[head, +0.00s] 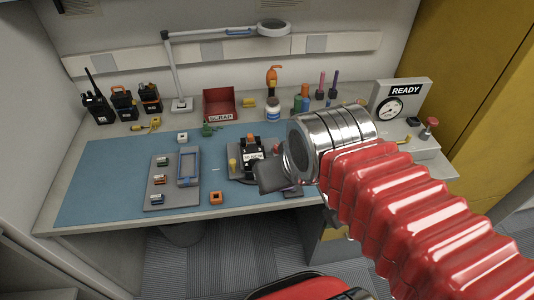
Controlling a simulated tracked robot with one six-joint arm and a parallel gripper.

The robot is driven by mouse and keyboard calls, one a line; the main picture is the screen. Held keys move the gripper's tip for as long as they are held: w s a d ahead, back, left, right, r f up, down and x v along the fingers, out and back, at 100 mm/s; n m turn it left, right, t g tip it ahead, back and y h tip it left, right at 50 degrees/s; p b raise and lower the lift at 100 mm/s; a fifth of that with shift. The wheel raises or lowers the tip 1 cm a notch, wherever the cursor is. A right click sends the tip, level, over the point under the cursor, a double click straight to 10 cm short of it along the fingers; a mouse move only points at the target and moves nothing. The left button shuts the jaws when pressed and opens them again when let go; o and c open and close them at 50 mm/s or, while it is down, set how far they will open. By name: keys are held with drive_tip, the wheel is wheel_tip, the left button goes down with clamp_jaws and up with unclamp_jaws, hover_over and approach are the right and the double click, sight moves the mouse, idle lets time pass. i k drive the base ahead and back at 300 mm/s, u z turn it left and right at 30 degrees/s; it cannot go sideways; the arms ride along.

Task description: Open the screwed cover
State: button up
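A black radio-like unit (251,154) with an orange part and a white label lies on a dark plate on the blue mat, near the middle of the bench. A small yellow piece (232,165) stands at its left. I cannot make out a cover or its screws at this size. My gripper (268,179) is at the unit's front right side, with a dark grey finger over the plate. My chrome wrist hides part of the plate's right side. I cannot tell whether the gripper touches the unit, or whether its fingers are apart.
A grey tray (157,196) with small parts and a blue frame (188,168) lies left on the mat (100,185). A red SCRAP bin (221,104), radios (98,108) and a lamp (177,70) stand behind. A READY gauge box (399,101) stands right.

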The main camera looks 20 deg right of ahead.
sight(251, 155)
drive_tip(key=z, duration=0.1)
drive_tip(key=k, duration=0.65)
drive_tip(key=u, duration=0.4)
drive_tip(key=i, duration=1.05)
drive_tip(key=u, duration=0.5)
